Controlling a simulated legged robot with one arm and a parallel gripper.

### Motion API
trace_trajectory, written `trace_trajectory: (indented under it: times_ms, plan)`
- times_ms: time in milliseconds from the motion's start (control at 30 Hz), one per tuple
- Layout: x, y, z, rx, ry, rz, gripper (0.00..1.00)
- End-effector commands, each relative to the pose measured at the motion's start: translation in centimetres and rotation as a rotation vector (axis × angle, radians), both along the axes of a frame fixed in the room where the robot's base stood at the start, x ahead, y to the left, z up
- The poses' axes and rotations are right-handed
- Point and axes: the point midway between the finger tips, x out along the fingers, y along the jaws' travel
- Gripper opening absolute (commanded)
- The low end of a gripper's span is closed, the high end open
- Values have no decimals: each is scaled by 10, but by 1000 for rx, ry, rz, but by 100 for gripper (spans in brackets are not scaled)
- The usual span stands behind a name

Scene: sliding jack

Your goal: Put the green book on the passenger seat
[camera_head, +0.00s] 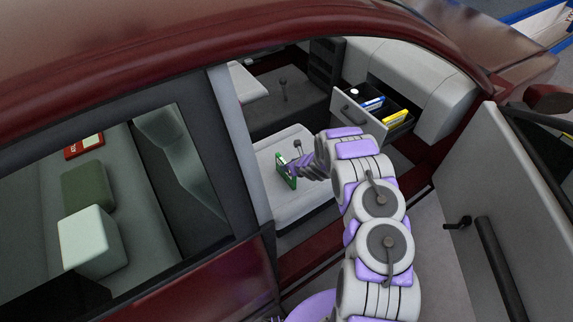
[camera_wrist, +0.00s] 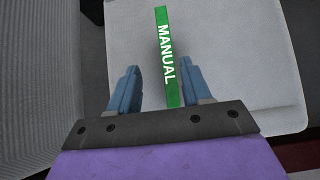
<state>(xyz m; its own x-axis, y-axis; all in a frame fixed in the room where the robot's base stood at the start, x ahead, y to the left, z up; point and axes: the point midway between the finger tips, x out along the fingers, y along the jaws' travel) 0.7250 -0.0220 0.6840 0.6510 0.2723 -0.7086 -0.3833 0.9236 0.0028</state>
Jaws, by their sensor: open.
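The green book (camera_head: 288,174) stands on edge on the light grey passenger seat (camera_head: 301,209) inside the open front door. In the wrist view the book (camera_wrist: 165,55) shows its narrow spine with the word MANUAL, and the seat (camera_wrist: 235,50) lies under it. My gripper (camera_wrist: 160,69) is open, with one blue finger on each side of the book. The right finger is close to the book and may touch it; a gap shows at the left finger. In the head view my gripper (camera_head: 301,160) is at the book, partly hidden by my wrist.
An open glove box drawer (camera_head: 362,116) holds blue and yellow items beyond my arm. The open car door (camera_head: 500,210) stands at right and the door pillar (camera_head: 240,150) at left. A pale box (camera_head: 88,242) and a dark green item (camera_head: 88,187) lie on the rear seat.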

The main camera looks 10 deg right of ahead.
Motion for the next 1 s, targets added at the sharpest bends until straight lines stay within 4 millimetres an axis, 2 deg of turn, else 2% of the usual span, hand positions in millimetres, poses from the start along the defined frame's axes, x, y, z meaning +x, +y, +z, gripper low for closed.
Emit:
trace_trajectory:
  times_ms: [100, 333, 500, 767, 867, 967, 1000]
  plan:
    - [-12, -9, 15, -2, -1, -2, 48]
    - [-32, -14, 37, -3, -1, -1, 48]
    - [-41, -16, 45, -5, 2, -2, 48]
    - [-43, -21, 50, -2, 6, -16, 48]
    - [-41, -33, 64, 5, 27, -87, 48]
    - [-42, -51, 88, 19, 73, -224, 48]
    - [-43, -60, 101, 31, 88, -293, 48]
